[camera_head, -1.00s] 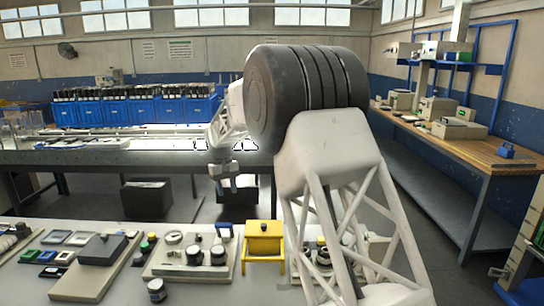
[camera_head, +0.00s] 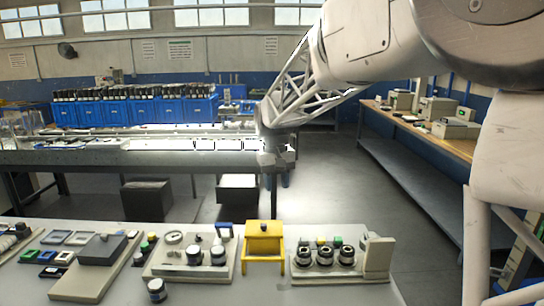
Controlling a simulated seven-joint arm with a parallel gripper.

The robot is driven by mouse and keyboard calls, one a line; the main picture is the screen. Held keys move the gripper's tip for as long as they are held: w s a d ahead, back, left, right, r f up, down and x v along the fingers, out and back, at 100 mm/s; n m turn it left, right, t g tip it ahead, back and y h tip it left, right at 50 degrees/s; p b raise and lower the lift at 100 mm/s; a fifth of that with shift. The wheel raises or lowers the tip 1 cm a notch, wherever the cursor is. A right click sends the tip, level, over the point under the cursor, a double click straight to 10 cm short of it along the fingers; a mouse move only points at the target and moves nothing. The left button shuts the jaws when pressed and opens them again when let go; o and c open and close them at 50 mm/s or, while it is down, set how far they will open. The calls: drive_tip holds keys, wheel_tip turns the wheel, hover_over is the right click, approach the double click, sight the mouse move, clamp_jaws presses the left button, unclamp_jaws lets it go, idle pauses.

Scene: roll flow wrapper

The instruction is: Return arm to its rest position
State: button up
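My white arm comes in from the right side and crosses the upper right of the head view. Its lattice link slopes down to the left towards my gripper (camera_head: 277,158). The gripper shows small and grey in front of the lit far bench, above the floor gap behind the near table. It is clear of the near table (camera_head: 215,288) and touches nothing that I can see. Its fingers are too small to tell whether they are open or shut. No held object is visible.
On the near table stand a yellow stand (camera_head: 263,243), a panel with several round dark fittings (camera_head: 325,256), a panel with knobs (camera_head: 193,254), a grey box (camera_head: 101,249) and a small dark jar (camera_head: 156,290). A wooden bench (camera_head: 440,140) runs along the right.

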drive_tip(key=s+d+m+t, duration=0.1)
drive_tip(key=s+d, duration=0.3)
drive_tip(key=s, duration=0.3)
drive_tip(key=s+d+r, duration=0.1)
drive_tip(key=s+d, duration=0.3)
drive_tip(key=s, duration=0.3)
drive_tip(key=s+d+m+t, duration=0.1)
drive_tip(key=s+d, duration=0.3)
drive_tip(key=s, duration=0.2)
drive_tip(key=s+d+f, duration=0.2)
drive_tip(key=s+f, duration=0.1)
drive_tip(key=s, duration=0.7)
drive_tip(key=s+d+f+m+t, duration=0.1)
drive_tip(key=s+d+f, duration=0.2)
drive_tip(key=s, duration=0.6)
drive_tip(key=shift+s+f+m, duration=0.3)
drive_tip(key=shift+s+f, duration=0.05)
drive_tip(key=shift+d, duration=0.1)
